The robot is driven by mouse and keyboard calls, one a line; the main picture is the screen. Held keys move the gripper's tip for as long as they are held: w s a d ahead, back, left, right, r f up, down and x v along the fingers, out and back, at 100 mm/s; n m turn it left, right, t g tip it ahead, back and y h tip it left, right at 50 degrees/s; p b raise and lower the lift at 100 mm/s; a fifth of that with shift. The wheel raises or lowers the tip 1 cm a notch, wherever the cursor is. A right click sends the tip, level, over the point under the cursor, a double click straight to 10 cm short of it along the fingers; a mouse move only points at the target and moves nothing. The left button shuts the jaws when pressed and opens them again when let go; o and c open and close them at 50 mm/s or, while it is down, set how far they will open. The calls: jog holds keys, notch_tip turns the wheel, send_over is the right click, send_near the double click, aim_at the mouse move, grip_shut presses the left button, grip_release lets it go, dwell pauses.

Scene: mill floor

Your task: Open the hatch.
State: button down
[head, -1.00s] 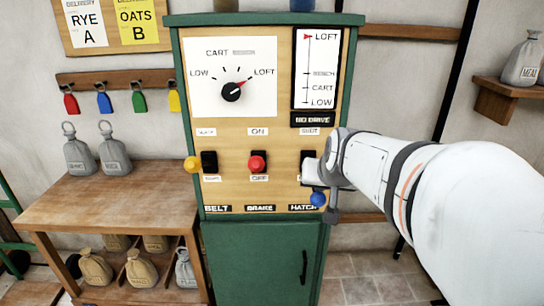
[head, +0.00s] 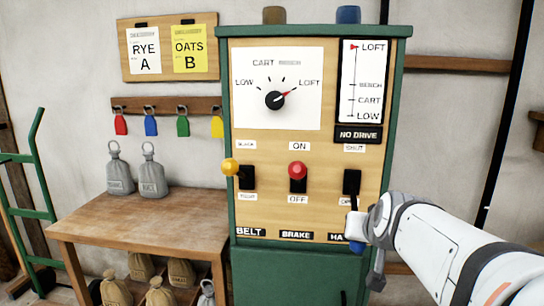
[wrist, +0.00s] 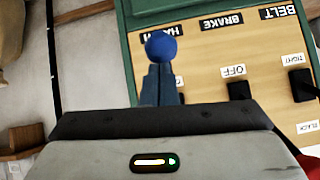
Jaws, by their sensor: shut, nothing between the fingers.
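The hatch lever's blue knob (head: 357,247) hangs low at the panel's lower right, level with the partly covered HATCH label (head: 338,237). Its dark slot (head: 351,182) lies between the SHUT label and a lower label partly hidden by my arm. The lever slopes down out of the slot. My gripper (head: 355,226) is shut and empty, just above the knob. In the wrist view the blue knob (wrist: 161,46) shows at the tips of my closed fingers (wrist: 160,72); whether they touch cannot be told.
The green cabinet (head: 235,150) also carries a yellow-knobbed belt lever (head: 229,167) and a red-knobbed brake lever (head: 298,170) left of the hatch lever. The dial (head: 274,100) points towards LOFT. A wooden bench (head: 120,220) with grey sacks stands at left.

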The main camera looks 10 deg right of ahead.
jog(key=shift+s+f, duration=0.1)
jog(key=shift+f, duration=0.7)
jog(key=shift+r, duration=0.1)
notch_tip(320, 180, up, 11)
jog(key=p, duration=0.2)
jog(key=shift+r+p, duration=0.15)
jog(key=shift+p, duration=0.2)
